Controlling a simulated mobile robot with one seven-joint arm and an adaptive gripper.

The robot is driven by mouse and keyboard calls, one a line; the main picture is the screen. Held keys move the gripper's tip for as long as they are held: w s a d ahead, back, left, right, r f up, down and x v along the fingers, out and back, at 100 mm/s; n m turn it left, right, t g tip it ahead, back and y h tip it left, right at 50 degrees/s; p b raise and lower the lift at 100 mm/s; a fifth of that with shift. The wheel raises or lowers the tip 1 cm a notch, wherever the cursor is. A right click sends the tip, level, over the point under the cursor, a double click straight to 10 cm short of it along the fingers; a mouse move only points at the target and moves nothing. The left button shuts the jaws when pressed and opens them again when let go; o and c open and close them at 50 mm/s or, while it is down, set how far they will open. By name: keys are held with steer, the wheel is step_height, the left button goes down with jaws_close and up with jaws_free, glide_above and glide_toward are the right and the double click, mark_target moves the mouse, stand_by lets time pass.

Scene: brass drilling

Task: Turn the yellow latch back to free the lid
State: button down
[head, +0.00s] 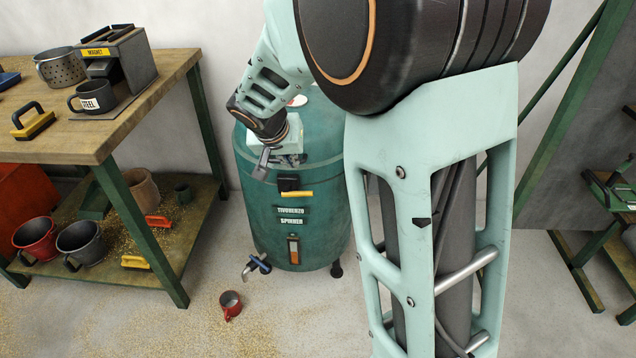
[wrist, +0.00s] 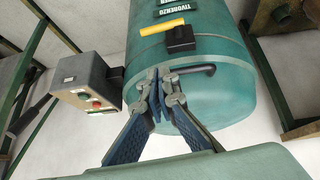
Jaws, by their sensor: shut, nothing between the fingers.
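The yellow latch (head: 296,194) is a short bar lying roughly level on the front of the green spinner drum (head: 325,180), just under a black block (head: 289,183). In the wrist view the latch (wrist: 162,30) and block (wrist: 180,38) show near the top, clear of my fingers. The lid (wrist: 205,100) is down on the drum and has a dark bar handle (wrist: 200,69). My gripper (head: 263,168) is shut and empty at the drum's upper front left, above the latch. In the wrist view its fingertips (wrist: 162,76) overlap the lid's rim and handle; I cannot tell whether they touch.
A grey control box (wrist: 88,85) with red and green buttons stands beside the drum. A tap (head: 256,265) sticks out low, with a red mug (head: 230,304) on the floor nearby. A workbench (head: 100,135) stands left. Floor in front is mostly clear.

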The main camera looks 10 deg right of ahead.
steer(key=b, duration=0.2)
glide_above(303, 192)
steer(key=f, duration=0.6)
steer(key=a+f, duration=0.1)
steer(key=f, duration=0.2)
steer(key=shift+w, duration=0.15)
steer(key=f, duration=0.1)
steer(key=s+f+b, duration=0.1)
steer(key=f, duration=0.1)
steer(key=shift+f, duration=0.1)
steer(key=shift+s+d+f+y+b, duration=0.15)
steer(key=shift+d+f+y+b, duration=0.15)
steer(key=shift+f+y+b, duration=0.6)
steer(key=shift+r+m+h, duration=0.2)
steer(key=shift+m+h, duration=0.1)
steer(key=shift+r, duration=0.1)
